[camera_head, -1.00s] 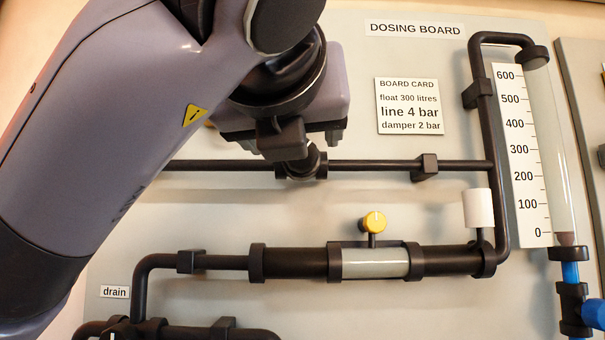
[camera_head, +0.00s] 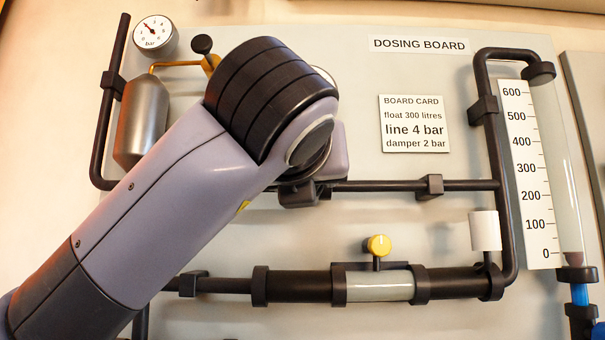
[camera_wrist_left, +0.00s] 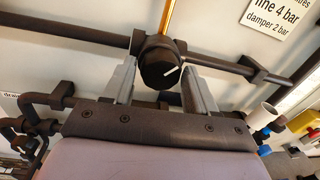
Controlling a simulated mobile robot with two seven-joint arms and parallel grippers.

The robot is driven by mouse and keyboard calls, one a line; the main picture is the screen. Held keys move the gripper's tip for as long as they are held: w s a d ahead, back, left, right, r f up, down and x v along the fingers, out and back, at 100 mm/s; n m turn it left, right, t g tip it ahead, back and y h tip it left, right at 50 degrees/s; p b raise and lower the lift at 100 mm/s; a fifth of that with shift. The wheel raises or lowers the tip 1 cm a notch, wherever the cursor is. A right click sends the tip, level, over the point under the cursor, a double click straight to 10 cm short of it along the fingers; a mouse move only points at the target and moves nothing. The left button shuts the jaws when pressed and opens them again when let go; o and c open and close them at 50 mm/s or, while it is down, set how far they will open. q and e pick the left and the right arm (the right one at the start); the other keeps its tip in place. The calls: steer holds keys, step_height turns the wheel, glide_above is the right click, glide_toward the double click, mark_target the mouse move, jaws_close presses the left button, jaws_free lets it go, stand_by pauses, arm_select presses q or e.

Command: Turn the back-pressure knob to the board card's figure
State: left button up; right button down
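The board card (camera_head: 413,124) reads float 300 litres, line 4 bar, damper 2 bar. In the left wrist view a dark round knob (camera_wrist_left: 158,72) with a white pointer line sits on the horizontal pipe, below a brass stem (camera_wrist_left: 167,18). The line points right and slightly up. My left gripper (camera_wrist_left: 160,88) has its two grey fingers apart, one on each side of the knob. Small gaps seem to show; contact cannot be told. In the head view my left arm hides the knob and gripper. My right gripper is in neither view.
A bar gauge (camera_head: 155,36) and a grey cylinder (camera_head: 142,118) are at upper left. A white gauge edge (camera_head: 325,76) shows behind my arm. A yellow knob (camera_head: 379,245) sits on the lower pipe. A float scale (camera_head: 528,175) stands at right.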

arm_select(q)
steer(key=c, duration=0.6)
steer(key=shift+m, duration=0.3)
steer(key=shift+d+r+m+g+y+p, duration=0.15)
steer(key=shift+m+y+p, duration=0.3)
steer(key=shift+m, duration=2.85)
steer(key=shift+a+r+m+g+y+p, duration=0.15)
steer(key=shift+m+p, duration=0.45)
steer(key=shift+m, duration=2.7)
steer(key=shift+d+m+g+y+p, duration=0.1)
steer(key=shift+m+y+p, duration=0.35)
steer(key=shift+m, duration=2.85)
steer(key=o, duration=1)
steer(key=shift+o, duration=0.2)
